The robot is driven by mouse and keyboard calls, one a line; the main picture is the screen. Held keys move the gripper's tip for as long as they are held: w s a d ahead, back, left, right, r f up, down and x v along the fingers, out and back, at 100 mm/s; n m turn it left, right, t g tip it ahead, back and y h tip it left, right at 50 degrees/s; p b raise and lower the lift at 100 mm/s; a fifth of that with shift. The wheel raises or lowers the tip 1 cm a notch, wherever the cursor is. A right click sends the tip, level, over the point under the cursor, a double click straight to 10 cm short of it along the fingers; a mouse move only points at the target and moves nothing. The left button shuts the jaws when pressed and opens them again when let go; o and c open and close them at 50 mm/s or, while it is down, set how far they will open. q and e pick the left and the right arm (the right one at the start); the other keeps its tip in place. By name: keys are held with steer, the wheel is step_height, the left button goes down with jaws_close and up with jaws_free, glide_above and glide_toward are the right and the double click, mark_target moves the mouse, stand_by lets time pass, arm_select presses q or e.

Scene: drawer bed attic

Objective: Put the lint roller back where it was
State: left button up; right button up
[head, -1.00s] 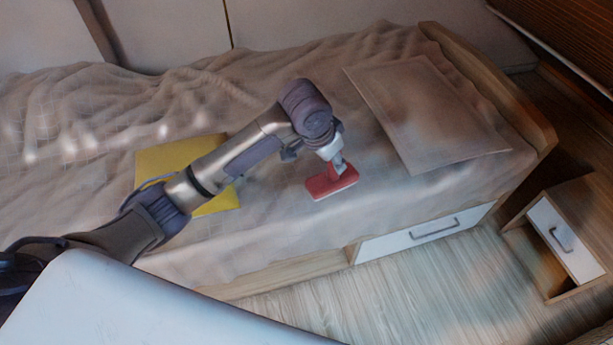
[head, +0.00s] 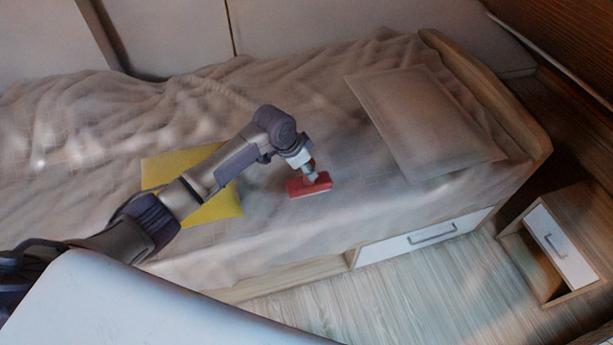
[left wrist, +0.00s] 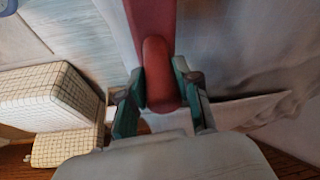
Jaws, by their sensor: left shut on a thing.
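The red lint roller (head: 309,185) is over the front middle of the bed in the head view. My left gripper (head: 309,173) is shut on its handle, and the wide red head points down toward the bedspread. I cannot tell whether it touches the cloth. In the left wrist view the red handle of the lint roller (left wrist: 160,75) stands between the two green-grey fingers of my left gripper (left wrist: 158,92). My right gripper is not in view.
The bed (head: 290,225) has a wrinkled bedspread. A yellow flat cloth or cushion (head: 215,207) lies partly under my arm. A pale pillow (head: 425,120) is at the right. A drawer (head: 425,236) is in the bed's front; a nightstand (head: 560,245) stands at right.

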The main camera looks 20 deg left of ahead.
mark_target(306, 177)
arm_select(q)
steer(key=shift+a+f, duration=0.1)
steer(key=shift+f, duration=1.95)
steer(key=shift+f, duration=0.2)
steer(key=o, duration=1)
steer(key=shift+a+r, duration=0.1)
steer(key=shift+r, duration=0.5)
steer(key=p+v, duration=0.1)
steer(key=v, duration=1)
steer(key=shift+s+r, duration=0.1)
steer(key=shift+r, duration=0.05)
